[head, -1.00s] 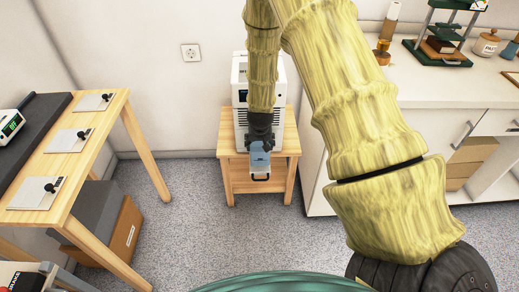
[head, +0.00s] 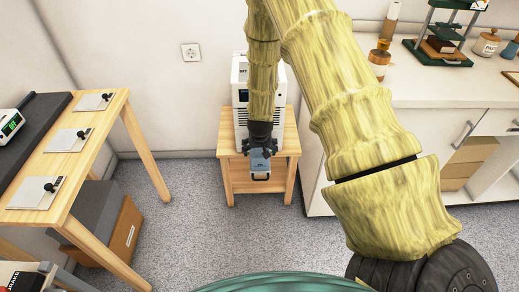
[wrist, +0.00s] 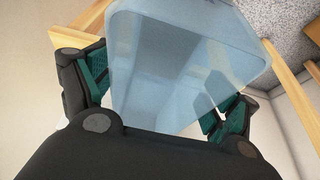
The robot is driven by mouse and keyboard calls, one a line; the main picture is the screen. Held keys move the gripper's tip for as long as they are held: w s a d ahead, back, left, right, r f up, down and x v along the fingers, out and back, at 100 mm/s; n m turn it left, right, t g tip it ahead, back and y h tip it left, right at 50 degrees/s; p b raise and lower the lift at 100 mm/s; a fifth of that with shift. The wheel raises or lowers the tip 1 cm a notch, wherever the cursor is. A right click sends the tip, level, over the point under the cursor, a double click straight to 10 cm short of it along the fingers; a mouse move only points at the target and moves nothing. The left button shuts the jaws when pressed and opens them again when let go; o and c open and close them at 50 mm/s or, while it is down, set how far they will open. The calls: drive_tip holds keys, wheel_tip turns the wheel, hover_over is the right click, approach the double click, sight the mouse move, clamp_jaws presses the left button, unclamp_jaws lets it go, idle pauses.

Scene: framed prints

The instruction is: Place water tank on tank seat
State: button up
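The water tank (head: 260,163) is a pale blue, see-through box with a dark handle at its near end. In the head view it is at the front of the small wooden stand, just below my gripper (head: 260,143). In the wrist view the tank (wrist: 180,65) fills the space between my widely parted fingers (wrist: 165,95). The left finger appears close against its side; a small gap shows by the right finger. A white machine (head: 240,80) stands behind on the wooden stand. My arm and gripper hide much of its front, and I cannot make out the tank seat.
The wooden stand (head: 230,175) is beside a white counter (head: 430,95) with bottles and a green-framed device. A wooden table (head: 75,140) with several plates stands at left, grey and brown boxes (head: 125,235) under it. The floor between is clear.

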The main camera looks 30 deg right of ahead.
drive_tip(key=v, duration=1.2)
drive_tip(key=s+a+f+n+g+p, duration=0.1)
drive_tip(key=s+a+f+n, duration=0.1)
drive_tip(key=s+a+f, duration=0.4)
drive_tip(key=s+a+f+n+g, duration=0.1)
drive_tip(key=s+a+f, duration=0.1)
drive_tip(key=s+f, duration=0.7)
drive_tip(key=s+a+f+n, duration=0.1)
drive_tip(key=s+a+f, duration=0.1)
drive_tip(key=s, duration=0.5)
drive_tip(key=s+a+f+n+g+y, duration=0.1)
drive_tip(key=s+a+f, duration=0.1)
drive_tip(key=s+a, duration=0.2)
drive_tip(key=s+a+f+y, duration=0.1)
drive_tip(key=s+a, duration=0.3)
drive_tip(key=s, duration=0.5)
drive_tip(key=shift+s+f+n+g, duration=0.3)
drive_tip(key=shift+f+n+g, duration=0.1)
drive_tip(key=shift+f, duration=0.05)
